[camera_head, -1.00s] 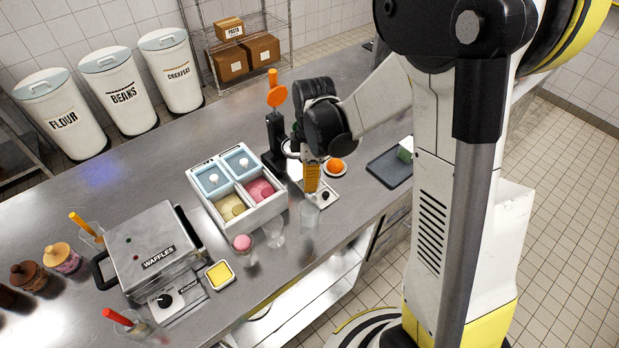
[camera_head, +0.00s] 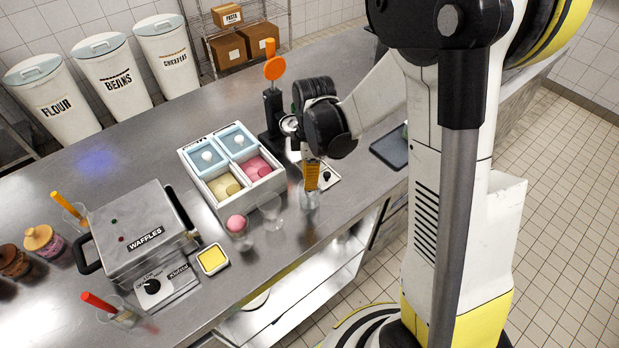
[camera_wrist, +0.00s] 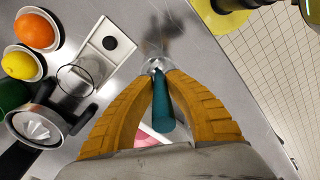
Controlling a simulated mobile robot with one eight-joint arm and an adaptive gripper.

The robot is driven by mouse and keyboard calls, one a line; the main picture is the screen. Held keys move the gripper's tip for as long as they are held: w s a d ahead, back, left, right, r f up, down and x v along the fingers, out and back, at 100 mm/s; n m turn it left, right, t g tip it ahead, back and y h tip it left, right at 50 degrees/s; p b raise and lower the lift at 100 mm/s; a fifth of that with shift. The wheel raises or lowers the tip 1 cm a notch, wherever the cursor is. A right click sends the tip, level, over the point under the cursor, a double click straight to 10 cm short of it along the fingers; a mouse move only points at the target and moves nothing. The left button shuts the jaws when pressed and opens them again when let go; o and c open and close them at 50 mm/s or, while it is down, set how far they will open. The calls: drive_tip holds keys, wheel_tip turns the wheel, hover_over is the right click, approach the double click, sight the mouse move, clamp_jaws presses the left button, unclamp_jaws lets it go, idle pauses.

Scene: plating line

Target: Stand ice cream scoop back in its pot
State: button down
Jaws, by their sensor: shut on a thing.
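My gripper (camera_head: 311,187) is shut on the ice cream scoop, above the counter's front edge. In the wrist view, the scoop's teal handle (camera_wrist: 162,105) is between my two yellow fingers, with a bit of metal at its far end. The scoop's head is hard to make out. A clear, pot-like glass vessel (camera_head: 309,200) shows just below my fingertips in the head view. A blurred clear shape (camera_wrist: 155,48) lies beyond the fingertips in the wrist view. I cannot tell whether the scoop is inside the vessel.
The ice cream box (camera_head: 268,189) and an empty glass (camera_head: 270,211) stand left of my gripper. A glass with a pink ball (camera_head: 237,224) is further left. A juicer (camera_wrist: 38,128), an orange (camera_wrist: 35,31) and a lemon (camera_wrist: 19,65) are close by.

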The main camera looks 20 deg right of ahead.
drive_tip(key=c, duration=1.4)
unclamp_jaws()
drive_tip(key=shift+o, duration=0.2)
drive_tip(key=r, duration=1.2)
drive_tip(key=shift+w+d, duration=0.2)
drive_tip(key=shift+d, duration=0.1)
drive_tip(key=shift+s+r+m+t+b, duration=0.15)
drive_tip(key=shift+s+m+t+b, duration=0.15)
drive_tip(key=shift+s+m+b, duration=0.25)
drive_tip(key=s+f+m+t+b, duration=0.3)
drive_tip(key=s+m+t+b, duration=0.4)
drive_tip(key=s+m, duration=0.5)
drive_tip(key=shift+a+m+h+b, duration=0.3)
drive_tip(key=shift+m+b, duration=0.2)
drive_tip(key=shift+m, duration=0.35)
